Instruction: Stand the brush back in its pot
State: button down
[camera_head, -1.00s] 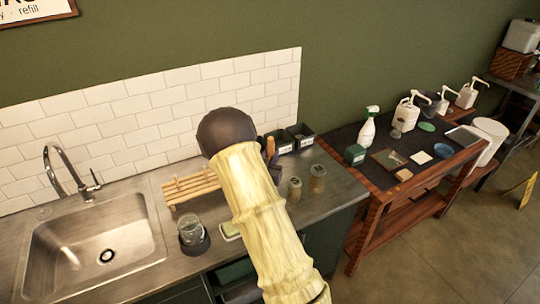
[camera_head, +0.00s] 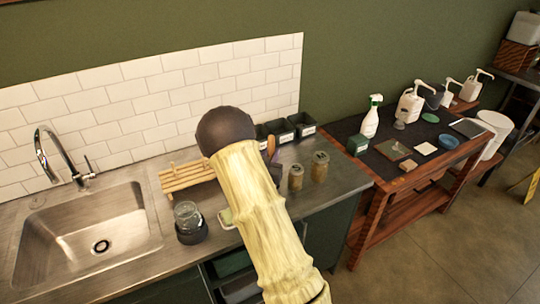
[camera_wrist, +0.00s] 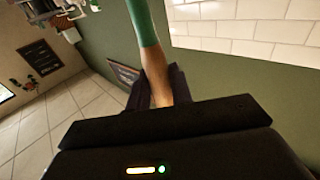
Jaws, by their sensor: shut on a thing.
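In the wrist view, my gripper (camera_wrist: 158,88) is shut on the brush (camera_wrist: 155,65), a long piece with a wooden lower part and a green upper part that runs out of the top of the picture. In the head view my pale arm and its dark joint cover most of the middle of the counter. A short wooden piece (camera_head: 271,146), perhaps the brush, shows just right of the arm. I cannot pick out the brush's pot; it may be hidden behind the arm.
A wooden rack (camera_head: 186,176) and a glass jar (camera_head: 187,217) stand left of the arm, beside the sink (camera_head: 85,235). A spray bottle (camera_head: 371,117) stands on the side table.

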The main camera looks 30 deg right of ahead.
jog(key=shift+w+f, duration=0.1)
jog(key=shift+f, duration=0.15)
jog(key=c, duration=1.2)
grip_release()
jog(key=shift+s, duration=0.2)
jog(key=shift+o, duration=0.2)
jog(key=shift+a, duration=0.1)
jog(key=b+v, duration=0.6)
jog(key=v, duration=1.1)
jog(key=shift+s, duration=0.2)
